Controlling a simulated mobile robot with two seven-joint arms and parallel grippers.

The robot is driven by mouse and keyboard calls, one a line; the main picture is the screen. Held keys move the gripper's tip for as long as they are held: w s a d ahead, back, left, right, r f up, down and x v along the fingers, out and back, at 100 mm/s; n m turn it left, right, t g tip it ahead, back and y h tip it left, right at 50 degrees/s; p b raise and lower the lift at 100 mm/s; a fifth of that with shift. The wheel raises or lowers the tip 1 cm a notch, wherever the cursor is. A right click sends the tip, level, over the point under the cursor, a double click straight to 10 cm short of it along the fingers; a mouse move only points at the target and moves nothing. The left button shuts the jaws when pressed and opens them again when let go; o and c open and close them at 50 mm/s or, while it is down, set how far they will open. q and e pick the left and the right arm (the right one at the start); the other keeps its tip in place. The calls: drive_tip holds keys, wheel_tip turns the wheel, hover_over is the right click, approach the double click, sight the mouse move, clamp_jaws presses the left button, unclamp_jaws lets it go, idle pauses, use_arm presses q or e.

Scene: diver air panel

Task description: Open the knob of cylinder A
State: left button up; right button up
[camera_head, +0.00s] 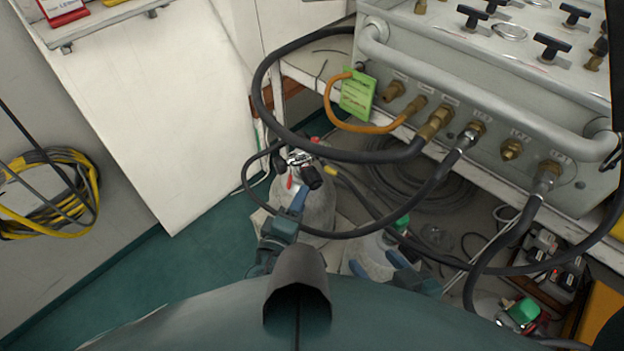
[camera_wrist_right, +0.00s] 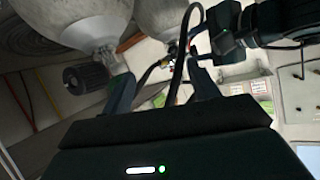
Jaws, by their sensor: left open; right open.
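A pale grey cylinder (camera_head: 316,212) stands under the bench; its metal valve (camera_head: 299,157) has a hose attached and a black knob (camera_head: 312,177). No letter is readable, so I cannot tell whether it is cylinder A. My left gripper (camera_head: 301,190) is open, its blue fingers close to this knob; contact is unclear. My right gripper (camera_head: 392,263) is open and empty beside a second pale cylinder (camera_head: 372,252). The right wrist view shows its two fingers (camera_wrist_right: 163,88), two cylinder bodies (camera_wrist_right: 92,22), and a ribbed dark knob (camera_wrist_right: 86,77) just outside the left finger.
A grey air panel (camera_head: 480,110) with a tubular rail sits on the bench above. A thick black hose (camera_head: 262,90) and an orange hose (camera_head: 335,118) loop down near the cylinders. Green-topped items (camera_head: 523,312) are at lower right. Green floor (camera_head: 190,270) is clear at left.

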sight(312, 180)
use_arm(q)
drive_tip(key=b+x, duration=0.1)
drive_tip(key=x, duration=0.5)
drive_tip(key=shift+w+d+f, duration=0.1)
drive_tip(key=shift+w+f, duration=0.05)
drive_tip(key=shift+w, duration=0.1)
drive_tip(key=shift+w+d+b, duration=0.2)
drive_tip(key=shift+w+b, duration=0.2)
drive_tip(key=shift+w, duration=0.25)
use_arm(e)
drive_tip(key=shift+s+d+r+t, duration=0.2)
drive_tip(key=shift+s+d+t, duration=0.1)
drive_tip(key=shift+d, duration=0.35)
use_arm(q)
drive_tip(key=shift+c, duration=0.3)
